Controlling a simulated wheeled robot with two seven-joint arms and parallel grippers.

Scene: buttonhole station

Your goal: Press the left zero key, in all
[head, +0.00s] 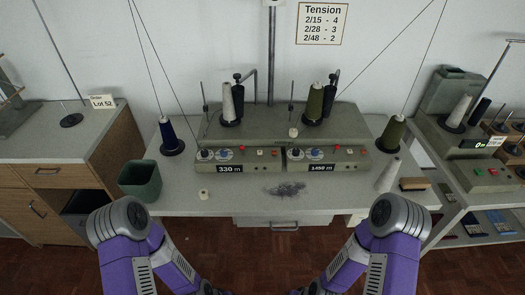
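A grey two-sided winding machine (272,125) stands on the table against the wall. Its left panel (240,155) has a display (230,169) reading 330 m, dials with a blue one among them, and a few small keys (267,153), at least one of them red. The lettering on the keys is too small to read, so I cannot tell which is the zero key. The right panel (328,155) has a similar layout and a display (321,168) reading about 1468 m. My two purple arms show at the bottom edge. Neither gripper is in view, and nothing touches the panels.
A dark green bin (140,180) and a blue cone (171,137) stand left; a green cone (391,134) and a pale cone (388,176) stand right. Dark thread fluff (285,189) and a small white spool (204,195) lie in front of the machine. Threads run upward.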

